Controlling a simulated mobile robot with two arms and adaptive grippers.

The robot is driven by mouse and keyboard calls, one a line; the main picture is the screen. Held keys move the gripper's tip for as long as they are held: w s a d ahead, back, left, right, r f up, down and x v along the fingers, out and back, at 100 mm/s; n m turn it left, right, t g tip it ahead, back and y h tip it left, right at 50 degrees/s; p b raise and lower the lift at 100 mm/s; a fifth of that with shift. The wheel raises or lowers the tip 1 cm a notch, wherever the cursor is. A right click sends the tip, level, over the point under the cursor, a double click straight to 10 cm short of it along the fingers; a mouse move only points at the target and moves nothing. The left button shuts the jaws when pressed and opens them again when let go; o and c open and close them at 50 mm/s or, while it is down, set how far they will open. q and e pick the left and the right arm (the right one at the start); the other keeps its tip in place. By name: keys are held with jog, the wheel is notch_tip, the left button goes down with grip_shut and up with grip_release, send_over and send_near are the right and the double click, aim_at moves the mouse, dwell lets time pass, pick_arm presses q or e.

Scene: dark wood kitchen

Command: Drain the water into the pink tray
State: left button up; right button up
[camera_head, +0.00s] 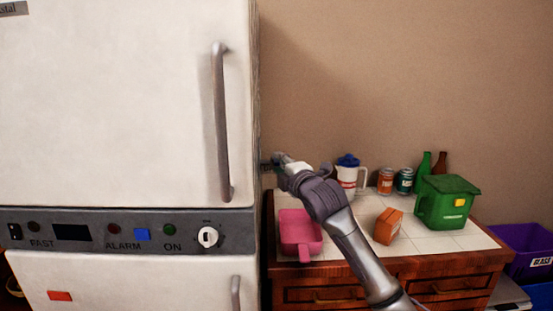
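The pink tray (301,236) sits at the left end of the white-topped counter, close to the fridge side. My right arm crosses in front of the counter from the lower right. My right gripper (270,165) is above and behind the tray, close to the fridge's right edge. It is small and partly hidden by its own wrist, so I cannot tell whether it is open or holds something. No water can be made out. A white jug with a blue lid (348,176) stands behind my forearm. My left gripper is not in view.
The large white fridge (120,110) fills the left side. Orange and dark green cans (395,181), green and brown bottles (424,165), an orange box (388,226) and a green lidded bin (447,203) stand on the counter. A purple crate (525,245) is at right.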

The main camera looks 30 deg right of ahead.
jog(key=shift+w+d, duration=0.15)
jog(key=shift+w, duration=1.05)
grip_shut()
